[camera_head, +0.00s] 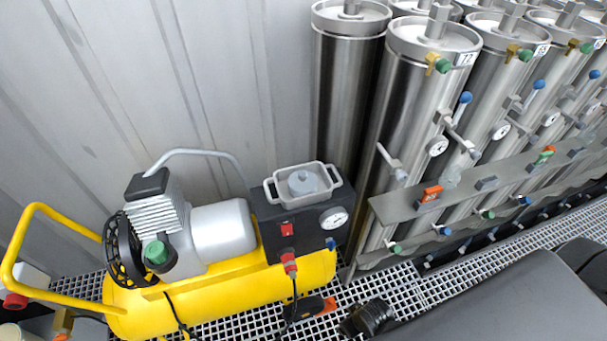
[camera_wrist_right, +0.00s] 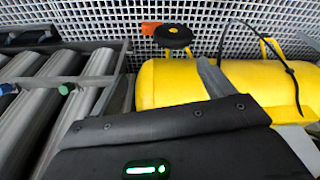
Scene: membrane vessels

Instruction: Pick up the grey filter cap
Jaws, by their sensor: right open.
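The grey filter cap (camera_head: 302,182) is a small round grey piece with a raised knob. It sits in a shallow grey two-handled tray (camera_head: 272,192) on top of the black control box (camera_head: 310,226) of the yellow compressor. Neither gripper touches it in the head view. My right gripper (camera_wrist_right: 248,98) shows in the wrist view, its two grey fingers apart with nothing held between them. It is over the yellow tank (camera_wrist_right: 180,82); the cap is not visible in that view. My left gripper is not in view.
Tall steel membrane vessels (camera_head: 400,110) stand close to the right of the box, with valves and gauges. A corrugated wall (camera_head: 120,110) is behind. The compressor's motor (camera_head: 220,230) and yellow handle (camera_head: 60,222) are to the left. Below is a floor grating (camera_head: 420,285).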

